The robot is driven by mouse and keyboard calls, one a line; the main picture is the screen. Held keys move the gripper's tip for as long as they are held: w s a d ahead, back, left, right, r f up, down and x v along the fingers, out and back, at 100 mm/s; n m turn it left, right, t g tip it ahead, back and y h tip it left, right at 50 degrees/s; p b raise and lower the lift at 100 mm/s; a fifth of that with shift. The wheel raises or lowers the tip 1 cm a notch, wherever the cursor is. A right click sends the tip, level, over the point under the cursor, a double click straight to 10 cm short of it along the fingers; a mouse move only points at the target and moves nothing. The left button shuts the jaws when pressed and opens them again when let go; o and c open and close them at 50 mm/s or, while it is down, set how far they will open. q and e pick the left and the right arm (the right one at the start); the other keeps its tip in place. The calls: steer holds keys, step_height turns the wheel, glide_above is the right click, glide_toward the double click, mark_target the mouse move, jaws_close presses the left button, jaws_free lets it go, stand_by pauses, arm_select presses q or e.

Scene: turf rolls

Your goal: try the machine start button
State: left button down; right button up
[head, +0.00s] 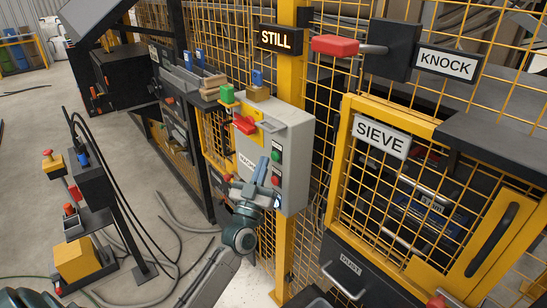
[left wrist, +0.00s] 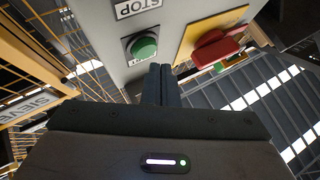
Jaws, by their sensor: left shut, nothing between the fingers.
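A grey control box (head: 296,150) hangs on the yellow fence post, with part of a "MACHINE" label (head: 247,163) showing on it. It carries a green button (head: 276,155) above a red button (head: 276,180). A red handle (head: 245,124) sits on a yellow plate on the box. My left gripper (head: 262,166) is shut and empty, in front of the box. In the left wrist view, its closed fingertips (left wrist: 160,68) are close to the green button (left wrist: 143,46); I cannot tell whether they touch the box. A "STOP" label (left wrist: 137,8) shows beyond the button. My right gripper is out of view.
A "STILL" sign (head: 275,39) is above the box. A red knob on a "KNOCK" unit (head: 390,48) juts out at upper right. A caged "SIEVE" door (head: 440,200) stands at right.

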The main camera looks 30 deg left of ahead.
arm_select(q)
steer(key=shift+w, duration=0.1)
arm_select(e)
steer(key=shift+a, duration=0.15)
arm_select(q)
steer(key=shift+w+d, duration=0.2)
steer(key=shift+w, duration=0.1)
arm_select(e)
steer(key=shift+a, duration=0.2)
arm_select(q)
steer(key=shift+w+d, duration=0.15)
steer(key=shift+w, duration=0.25)
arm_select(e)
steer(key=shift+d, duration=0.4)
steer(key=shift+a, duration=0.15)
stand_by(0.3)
arm_select(q)
steer(key=shift+s+a+p, duration=0.3)
steer(key=shift+s+p, duration=0.2)
steer(key=shift+s, duration=0.3)
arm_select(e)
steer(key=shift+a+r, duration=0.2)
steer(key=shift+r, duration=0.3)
